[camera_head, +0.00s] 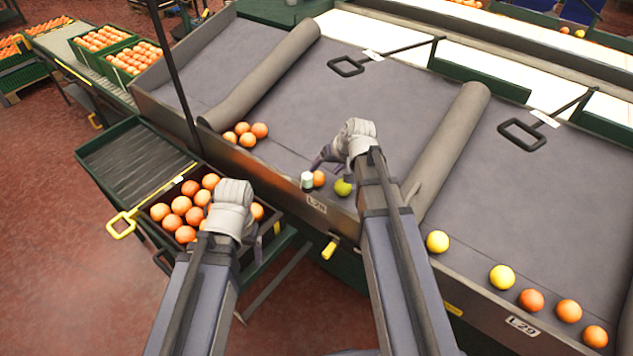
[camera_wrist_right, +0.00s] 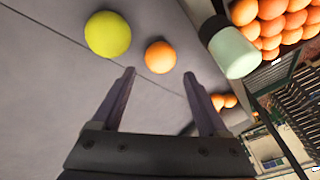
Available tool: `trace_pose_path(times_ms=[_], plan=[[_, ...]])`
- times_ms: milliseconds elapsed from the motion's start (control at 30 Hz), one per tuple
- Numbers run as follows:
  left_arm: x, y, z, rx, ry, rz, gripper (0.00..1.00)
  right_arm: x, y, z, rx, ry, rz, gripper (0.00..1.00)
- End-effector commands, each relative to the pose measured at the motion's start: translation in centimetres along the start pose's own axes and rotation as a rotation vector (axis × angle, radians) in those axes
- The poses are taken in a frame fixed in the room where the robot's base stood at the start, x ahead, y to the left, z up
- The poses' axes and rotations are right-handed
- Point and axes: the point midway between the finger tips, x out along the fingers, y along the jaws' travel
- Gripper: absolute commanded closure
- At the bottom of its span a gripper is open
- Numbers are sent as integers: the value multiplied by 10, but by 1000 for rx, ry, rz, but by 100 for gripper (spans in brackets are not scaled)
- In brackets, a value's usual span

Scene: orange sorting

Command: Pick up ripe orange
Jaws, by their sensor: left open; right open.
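An orange fruit (camera_head: 319,178) lies on the grey sorting bed by its front edge, left of a yellow-green fruit (camera_head: 343,188). In the right wrist view the orange (camera_wrist_right: 160,56) is just beyond and between the fingertips, with the yellow-green fruit (camera_wrist_right: 108,34) to its left. My right gripper (camera_head: 318,162) is open and empty, close to the orange. My left gripper (camera_head: 246,236) is open beside the crate of oranges (camera_head: 152,232); its fingers are partly hidden by its wrist.
A pale capped cylinder (camera_head: 307,181) stands at the bed's edge beside the orange; it also shows in the right wrist view (camera_wrist_right: 232,52). Several oranges (camera_head: 246,134) cluster by the left padded roll (camera_head: 262,80). Another roll (camera_head: 450,140) and more fruit (camera_head: 532,300) are at right.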

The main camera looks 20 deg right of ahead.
Motion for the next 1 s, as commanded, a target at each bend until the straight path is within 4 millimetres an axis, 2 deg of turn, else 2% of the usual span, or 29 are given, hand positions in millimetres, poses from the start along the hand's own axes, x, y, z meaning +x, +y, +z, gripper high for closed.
trace_pose_path(times_ms=[33, 100, 367, 733, 1000], plan=[[9, 1, 0, 0, 0, 0, 18, 10, 1, 1, 0, 0, 0, 23], [13, 1, -1, 0, 0, 0, 18, 14, 1, 0, 0, 0, 0, 23], [17, 2, -1, 0, 0, 0, 18, 19, 0, 0, 0, 0, 0, 23], [56, 5, -3, 1, 0, 0, 18, 64, 1, -1, -1, 0, 0, 23], [56, 5, -3, 1, 0, 0, 18, 65, 0, -2, 0, 0, 0, 23]])
